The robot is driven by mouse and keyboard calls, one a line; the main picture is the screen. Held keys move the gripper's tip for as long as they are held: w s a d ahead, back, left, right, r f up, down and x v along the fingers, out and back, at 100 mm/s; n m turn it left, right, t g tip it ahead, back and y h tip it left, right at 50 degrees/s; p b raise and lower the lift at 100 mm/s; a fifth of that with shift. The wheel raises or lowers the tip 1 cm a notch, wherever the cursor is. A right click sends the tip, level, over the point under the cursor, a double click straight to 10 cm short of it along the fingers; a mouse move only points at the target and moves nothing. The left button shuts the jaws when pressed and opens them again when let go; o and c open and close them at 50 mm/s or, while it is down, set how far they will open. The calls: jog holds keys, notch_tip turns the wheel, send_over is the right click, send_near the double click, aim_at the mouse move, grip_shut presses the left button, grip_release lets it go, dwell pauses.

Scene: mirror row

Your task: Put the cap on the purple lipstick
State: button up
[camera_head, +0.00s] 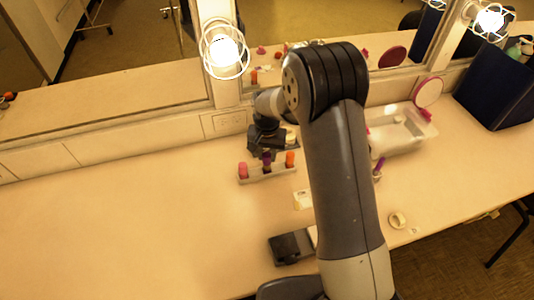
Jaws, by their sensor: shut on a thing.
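My gripper (265,148) is shut on a small purple piece (266,159) at the middle of a low pale holder (267,174). The jaws hide its upper part, so I cannot tell whether it is the lipstick or its cap, or whether it rests in the holder. A pink lipstick (243,170) stands at the holder's left end and an orange one (290,159) at its right end. Another purple item (379,167) stands to the right of my arm, partly hidden by it.
A clear tray (402,140) and a round pink mirror (428,92) are at the right. A dark blue box (497,88) is farther right. A tape roll (398,219), a dark compact (290,246) and a small white box (303,199) lie in front. The table's left is clear.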

jog(key=shift+f+b, duration=0.95)
dwell(1.6)
jog(key=o, duration=1.5)
jog(key=shift+r, duration=0.1)
jog(key=shift+r+p, duration=2.1)
jog(key=shift+r, duration=1.35)
jog(key=shift+c, duration=0.5)
grip_shut()
